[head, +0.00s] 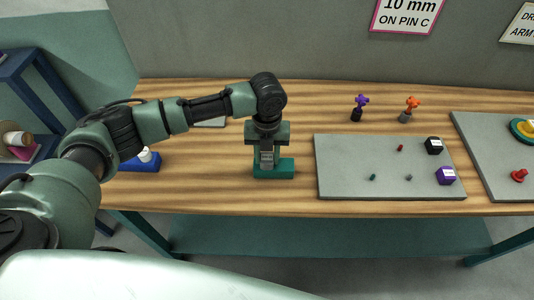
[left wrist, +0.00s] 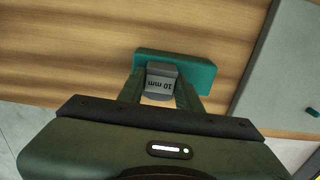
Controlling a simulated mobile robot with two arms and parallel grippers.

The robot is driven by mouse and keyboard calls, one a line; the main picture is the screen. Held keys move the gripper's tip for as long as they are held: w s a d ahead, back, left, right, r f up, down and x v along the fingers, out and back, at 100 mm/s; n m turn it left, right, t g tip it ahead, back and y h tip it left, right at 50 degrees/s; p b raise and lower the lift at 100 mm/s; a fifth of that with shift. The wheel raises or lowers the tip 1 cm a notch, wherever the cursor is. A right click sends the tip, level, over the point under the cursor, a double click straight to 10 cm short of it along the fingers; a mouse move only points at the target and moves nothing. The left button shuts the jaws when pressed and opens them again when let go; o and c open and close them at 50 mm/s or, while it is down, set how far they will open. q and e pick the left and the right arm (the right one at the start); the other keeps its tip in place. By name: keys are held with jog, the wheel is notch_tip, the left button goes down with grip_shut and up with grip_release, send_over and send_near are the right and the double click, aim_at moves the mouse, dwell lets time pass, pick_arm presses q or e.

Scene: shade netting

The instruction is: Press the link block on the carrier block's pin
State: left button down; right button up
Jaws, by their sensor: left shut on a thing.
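A grey block labelled "10 mm" (left wrist: 161,82), which I take for the link block, is between the fingers of my left gripper (head: 266,153). It also shows in the head view (head: 266,159). The gripper points down and is shut on it. A teal block (head: 281,169), seemingly the carrier block, rests on the wooden table beneath and around it. In the left wrist view the teal block (left wrist: 203,76) extends right of the grey one. Its pin is hidden, and I cannot tell whether the grey block is seated. My right gripper is not in view.
A grey board (head: 385,185) to the right carries small pegs, a black cube (head: 433,146) and a purple cube (head: 446,176). Purple (head: 360,104) and orange (head: 411,106) knobbed items stand behind it. A blue tray (head: 140,163) lies left. Table is clear between tray and teal block.

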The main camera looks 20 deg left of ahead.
aim_at(267, 157)
pick_arm(q)
jog(key=c, duration=0.9)
grip_release()
notch_tip(267, 157, up, 6)
jog(key=shift+r+b, duration=0.25)
jog(key=shift+b, duration=0.6)
jog(key=shift+r, duration=0.6)
